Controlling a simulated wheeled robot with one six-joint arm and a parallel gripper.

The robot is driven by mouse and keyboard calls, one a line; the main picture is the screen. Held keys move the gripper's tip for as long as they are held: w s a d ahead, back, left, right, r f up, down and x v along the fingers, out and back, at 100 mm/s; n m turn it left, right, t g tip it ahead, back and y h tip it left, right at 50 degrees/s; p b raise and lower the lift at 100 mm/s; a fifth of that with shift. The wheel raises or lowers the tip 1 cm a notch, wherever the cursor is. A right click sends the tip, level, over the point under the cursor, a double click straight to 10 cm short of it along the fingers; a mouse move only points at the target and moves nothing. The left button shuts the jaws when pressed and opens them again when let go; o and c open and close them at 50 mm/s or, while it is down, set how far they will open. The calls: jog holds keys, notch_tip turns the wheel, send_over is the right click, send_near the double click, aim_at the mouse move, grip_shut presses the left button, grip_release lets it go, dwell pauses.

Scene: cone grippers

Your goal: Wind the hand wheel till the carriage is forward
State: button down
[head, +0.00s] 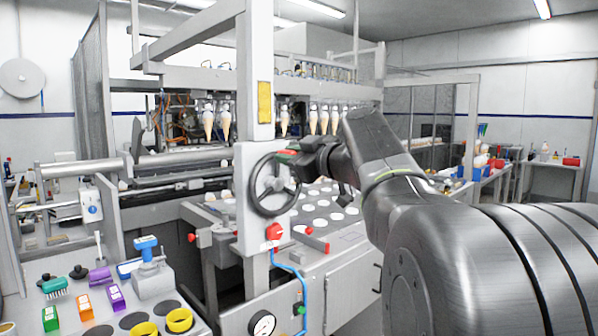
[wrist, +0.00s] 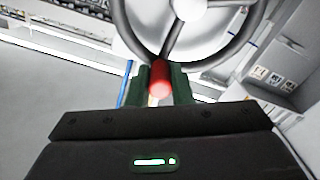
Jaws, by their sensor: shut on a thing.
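The hand wheel (head: 271,185) is a dark ring with spokes on the grey front panel of the machine. In the wrist view its rim and spokes (wrist: 181,30) fill the top, around a pale hub. A red handle (wrist: 160,77) stands out from the lower rim in that view. My gripper (wrist: 160,92) is shut on this red handle, with one dark finger on each side. In the head view my gripper (head: 300,157) is at the wheel's upper right, and a bit of red shows there. The carriage (head: 320,210) appears to be the plate with white round spots behind the wheel; its travel cannot be judged.
A red knob (head: 274,231) sits just below the wheel, with a blue hose (head: 291,268) and a gauge (head: 262,324) lower down. A row of cones (head: 225,125) hangs behind. A tray with coloured blocks and yellow rings (head: 179,320) stands at the lower left.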

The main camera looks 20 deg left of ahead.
jog(key=shift+s+a+f, duration=0.1)
jog(key=shift+s, duration=0.15)
jog(key=c, duration=1.3)
grip_release()
jog(key=shift+s, duration=0.1)
jog(key=shift+d, duration=0.35)
jog(key=b+v, duration=0.2)
jog(key=v, duration=1.1)
jog(key=p+x, duration=0.1)
jog(key=x, duration=1.2)
jog(key=shift+a+p, duration=0.35)
